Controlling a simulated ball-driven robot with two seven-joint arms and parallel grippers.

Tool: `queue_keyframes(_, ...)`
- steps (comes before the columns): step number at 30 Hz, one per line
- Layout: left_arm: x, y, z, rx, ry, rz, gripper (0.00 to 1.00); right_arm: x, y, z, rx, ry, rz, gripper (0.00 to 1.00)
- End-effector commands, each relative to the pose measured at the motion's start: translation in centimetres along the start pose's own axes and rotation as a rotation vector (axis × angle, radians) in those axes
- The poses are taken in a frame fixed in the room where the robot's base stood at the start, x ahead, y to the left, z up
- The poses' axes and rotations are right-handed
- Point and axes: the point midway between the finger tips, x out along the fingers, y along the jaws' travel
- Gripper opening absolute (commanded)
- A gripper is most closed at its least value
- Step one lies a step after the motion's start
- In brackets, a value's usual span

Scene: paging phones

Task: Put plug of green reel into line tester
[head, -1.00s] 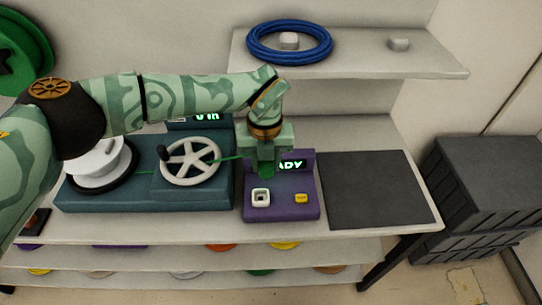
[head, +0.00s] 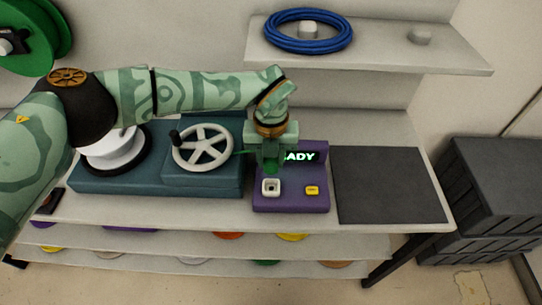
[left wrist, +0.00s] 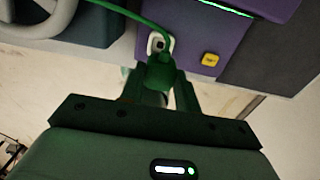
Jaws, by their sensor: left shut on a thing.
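The purple line tester (head: 292,204) stands on the bench, its screen partly hidden by my gripper. Its square white socket (head: 270,187) also shows in the left wrist view (left wrist: 154,44). My left gripper (head: 272,158) is shut on the green plug (left wrist: 160,72), just behind the socket in the head view. The plug overlaps the socket's edge in the left wrist view; the socket hole is still visible. A green cable (left wrist: 130,12) runs from the plug. The green reel (head: 30,38) is at the upper left. My right gripper is not in view.
A yellow button (head: 312,190) sits right of the socket. A teal machine with a crank wheel (head: 202,148) and white spool (head: 110,150) stands left. A dark mat (head: 388,185) lies right. A blue coil (head: 308,31) rests on the upper shelf. Dark crates (head: 490,190) stand at far right.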

Motion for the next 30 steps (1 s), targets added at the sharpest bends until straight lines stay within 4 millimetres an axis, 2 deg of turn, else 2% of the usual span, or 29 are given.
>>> queue_keyframes(18, 4.5, -0.1, 0.0, 0.0, 0.001, 0.0, 0.16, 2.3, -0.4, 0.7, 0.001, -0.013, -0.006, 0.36)
queue_keyframes(30, 4.8, -0.1, 0.0, 0.0, 0.0, 0.0, 0.16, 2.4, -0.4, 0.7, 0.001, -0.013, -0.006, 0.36)
